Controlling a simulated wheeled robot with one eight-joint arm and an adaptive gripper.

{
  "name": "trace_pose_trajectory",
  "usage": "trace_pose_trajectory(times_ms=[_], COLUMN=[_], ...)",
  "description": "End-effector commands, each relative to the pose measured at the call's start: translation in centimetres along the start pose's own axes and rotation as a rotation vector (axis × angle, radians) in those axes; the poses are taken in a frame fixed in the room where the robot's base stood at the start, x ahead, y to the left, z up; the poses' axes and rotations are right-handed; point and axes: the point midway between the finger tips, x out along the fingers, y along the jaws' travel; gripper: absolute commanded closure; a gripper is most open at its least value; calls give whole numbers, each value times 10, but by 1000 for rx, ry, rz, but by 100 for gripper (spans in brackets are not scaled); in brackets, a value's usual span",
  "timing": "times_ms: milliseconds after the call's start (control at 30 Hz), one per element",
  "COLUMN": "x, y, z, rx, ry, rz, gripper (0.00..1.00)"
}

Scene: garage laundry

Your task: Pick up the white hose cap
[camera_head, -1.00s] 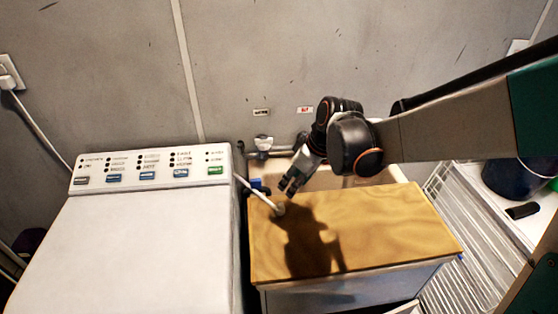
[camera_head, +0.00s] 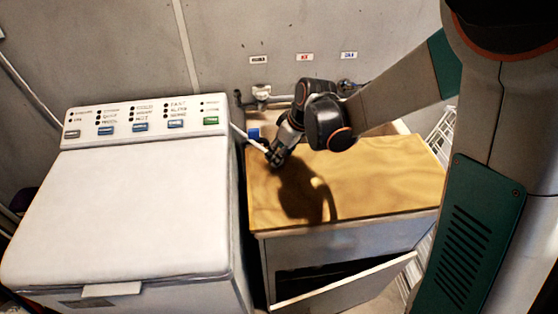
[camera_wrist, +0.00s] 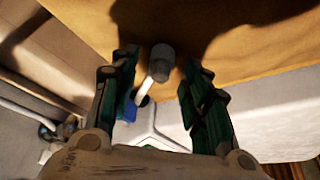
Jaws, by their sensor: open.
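The white hose also shows there (camera_head: 248,138), running up to the gripper. In the wrist view the open fingers stand on either side of the cap, with a gap on both sides.
A white washing machine (camera_head: 120,205) stands close on the left of the wooden-topped cabinet. A blue object (camera_head: 253,133) and a tap (camera_head: 261,93) are behind. A front panel (camera_head: 345,283) of the cabinet hangs open. A wire rack (camera_head: 443,128) is at right.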

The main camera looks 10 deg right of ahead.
Motion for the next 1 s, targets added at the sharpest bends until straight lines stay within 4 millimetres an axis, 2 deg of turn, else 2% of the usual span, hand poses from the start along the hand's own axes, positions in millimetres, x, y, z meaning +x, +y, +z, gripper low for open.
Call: trace_pose_trajectory(times_ms=[33,100,333,500,833,1000], x=[9,14,13,13,13,4], y=[0,0,0,0,0,0], z=[0,0,0,0,0,-4], rx=[-1,0,1,1,1,1], ry=[0,0,0,0,0,1], rz=[0,0,0,0,0,0], gripper=[57,57,59,98,99,99])
